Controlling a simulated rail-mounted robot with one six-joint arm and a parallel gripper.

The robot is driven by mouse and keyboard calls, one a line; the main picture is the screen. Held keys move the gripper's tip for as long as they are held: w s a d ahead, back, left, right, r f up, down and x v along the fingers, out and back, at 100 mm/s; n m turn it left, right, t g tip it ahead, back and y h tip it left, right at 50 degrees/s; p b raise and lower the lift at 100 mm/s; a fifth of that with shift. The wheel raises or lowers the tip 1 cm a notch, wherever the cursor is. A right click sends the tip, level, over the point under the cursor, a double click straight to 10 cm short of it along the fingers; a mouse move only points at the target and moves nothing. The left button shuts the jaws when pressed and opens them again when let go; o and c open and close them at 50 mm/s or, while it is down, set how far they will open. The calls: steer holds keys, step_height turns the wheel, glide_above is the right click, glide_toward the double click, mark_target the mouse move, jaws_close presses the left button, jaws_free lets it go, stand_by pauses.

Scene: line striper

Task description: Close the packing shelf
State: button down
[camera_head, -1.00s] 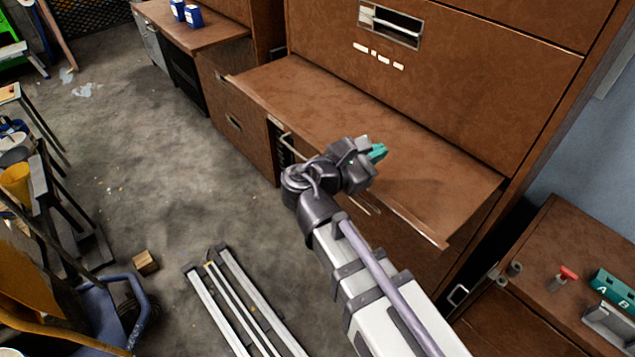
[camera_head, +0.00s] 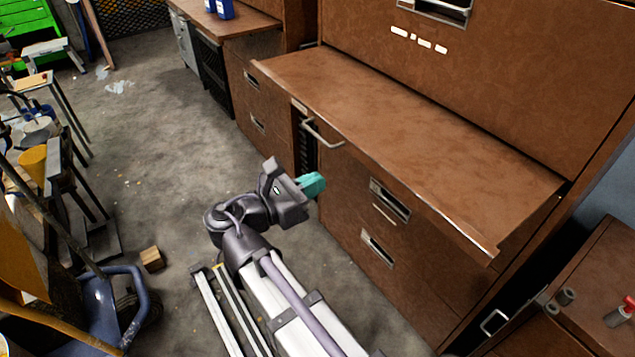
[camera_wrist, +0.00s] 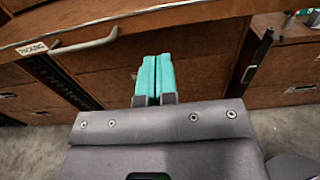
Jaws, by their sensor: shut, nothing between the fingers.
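The packing shelf (camera_head: 420,130) is a brown board standing out from the tall brown cabinet. Its front edge carries a metal bar handle (camera_head: 322,135) near the left end. In the wrist view, a label reading "PACKING" (camera_wrist: 32,48) sits beside this handle (camera_wrist: 88,41). My gripper (camera_head: 312,184) has teal fingers, pressed together and empty. It is in front of the cabinet, apart from the handle and lower in the head view. In the wrist view the fingers (camera_wrist: 154,80) point toward the cabinet, right of the handle.
Drawers with recessed pulls (camera_head: 390,200) lie below the shelf. A lower brown cabinet (camera_head: 585,270) stands at the right. A wood block (camera_head: 152,259) and a blue-framed cart (camera_head: 125,295) are on the left floor. Grey floor (camera_head: 170,160) is open between.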

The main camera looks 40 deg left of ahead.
mark_target(367, 159)
steer(key=x, duration=1.1)
